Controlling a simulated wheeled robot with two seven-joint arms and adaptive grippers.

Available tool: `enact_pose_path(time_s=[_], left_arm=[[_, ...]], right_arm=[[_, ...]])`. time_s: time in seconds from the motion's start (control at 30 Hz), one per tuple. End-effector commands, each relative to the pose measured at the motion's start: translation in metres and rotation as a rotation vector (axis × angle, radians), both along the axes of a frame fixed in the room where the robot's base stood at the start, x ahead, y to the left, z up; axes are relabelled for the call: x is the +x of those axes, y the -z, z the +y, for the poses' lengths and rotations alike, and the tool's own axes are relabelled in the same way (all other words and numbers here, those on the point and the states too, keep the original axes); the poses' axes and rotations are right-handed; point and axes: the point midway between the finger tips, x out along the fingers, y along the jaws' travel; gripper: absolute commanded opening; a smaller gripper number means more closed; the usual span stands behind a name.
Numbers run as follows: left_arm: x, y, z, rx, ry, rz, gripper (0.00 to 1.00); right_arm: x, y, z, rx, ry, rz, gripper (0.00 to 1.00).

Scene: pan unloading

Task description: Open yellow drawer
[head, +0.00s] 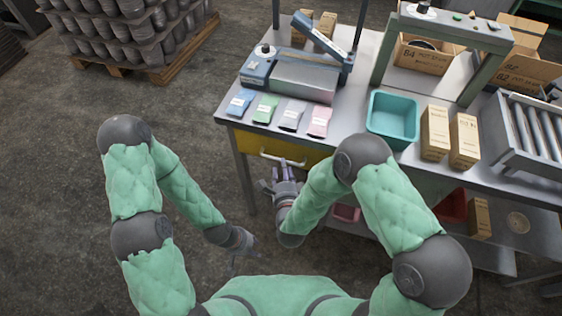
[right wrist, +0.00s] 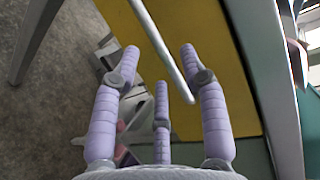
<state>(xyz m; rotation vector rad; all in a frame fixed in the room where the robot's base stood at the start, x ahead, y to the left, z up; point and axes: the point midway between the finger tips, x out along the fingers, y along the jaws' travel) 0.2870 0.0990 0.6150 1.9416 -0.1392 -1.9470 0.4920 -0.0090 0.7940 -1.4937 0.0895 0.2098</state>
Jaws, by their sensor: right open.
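The yellow drawer (head: 252,146) sits under the left part of the workbench, its front close under the tabletop edge, and looks closed. Its pale bar handle (head: 270,156) shows in the head view. In the right wrist view the yellow front (right wrist: 205,50) fills the middle, with the handle (right wrist: 160,45) slanting between the spread fingers. My right gripper (head: 280,172) is open at the drawer front; in the wrist view its fingers (right wrist: 160,65) are apart, and contact with the handle cannot be told. My left gripper (head: 238,258) hangs low over the floor, away from the drawer; its fingers are unclear.
The workbench (head: 345,128) carries a sealing machine (head: 305,75), several coloured packets (head: 264,108), a teal bin (head: 392,118), cartons (head: 435,132) and a roller conveyor (head: 530,130). A lower shelf (head: 510,230) holds red bins (head: 453,207).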

Motion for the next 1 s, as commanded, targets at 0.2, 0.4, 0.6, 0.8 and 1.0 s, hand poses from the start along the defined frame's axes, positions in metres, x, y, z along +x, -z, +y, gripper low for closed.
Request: enact_pose_path(time_s=[0.2,0.4,0.6,0.8,1.0], left_arm=[[0.000,0.010,0.000,0.000,0.000,-0.001,0.40],[0.000,0.012,0.000,0.000,0.000,-0.001,0.40],[0.000,0.012,0.000,0.000,0.000,-0.001,0.40],[0.000,0.012,0.000,0.000,0.000,-0.001,0.40],[0.000,0.012,0.000,0.000,0.000,-0.001,0.40]], right_arm=[[0.030,0.008,0.003,0.000,0.000,0.001,0.44],[0.042,0.009,0.004,-0.002,-0.001,0.002,0.44],[0.044,0.009,0.004,-0.002,-0.001,0.002,0.44],[0.044,0.009,0.004,-0.002,-0.002,0.002,0.12],[0.043,0.009,0.004,-0.002,-0.002,0.002,0.00]])
